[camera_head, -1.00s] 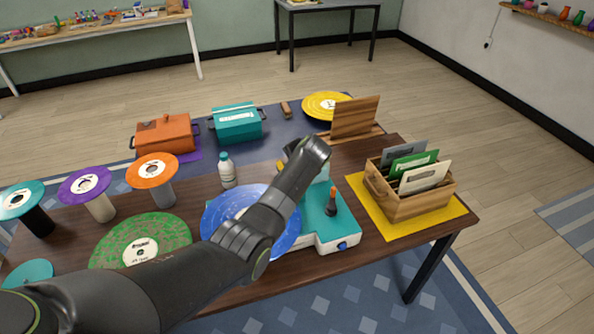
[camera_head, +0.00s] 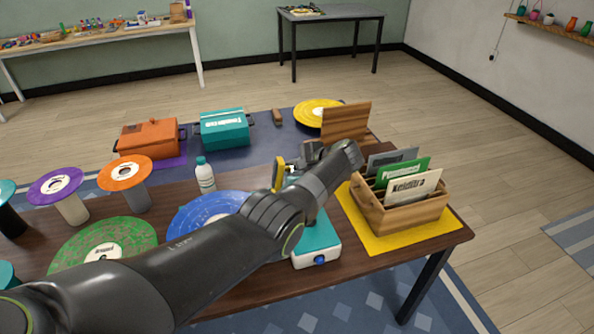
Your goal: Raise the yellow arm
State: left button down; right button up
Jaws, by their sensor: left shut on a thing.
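The record player has a teal and white base (camera_head: 318,240) with a blue knob, and a blue record (camera_head: 205,212) on it. Its yellow arm (camera_head: 279,173) shows as a short upright yellow piece at the back of the player. My left gripper (camera_head: 299,165) is at the back of the player, right beside the yellow piece, and is shut on the yellow arm. My own forearm and wrist cover much of the player and the grip itself. My right gripper is not in view.
A wooden crate (camera_head: 388,220) with record sleeves stands on a yellow mat (camera_head: 440,232) close to the right of my wrist. A white bottle (camera_head: 205,176) stands left of the player. A wooden stand (camera_head: 346,121) is behind. Records on stands fill the left side.

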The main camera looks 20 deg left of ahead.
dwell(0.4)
pick_arm(q)
jog(key=c, duration=1.3)
grip_release()
jog(key=shift+w+f, duration=0.1)
jog(key=shift+f, duration=0.05)
jog(key=shift+c, duration=0.2)
jog(key=shift+d+r, duration=0.35)
jog(key=shift+d, duration=0.05)
jog(key=b+v, duration=0.1)
jog(key=v, duration=1.5)
jog(key=shift+s+d, duration=0.2)
jog(key=shift+s, duration=0.05)
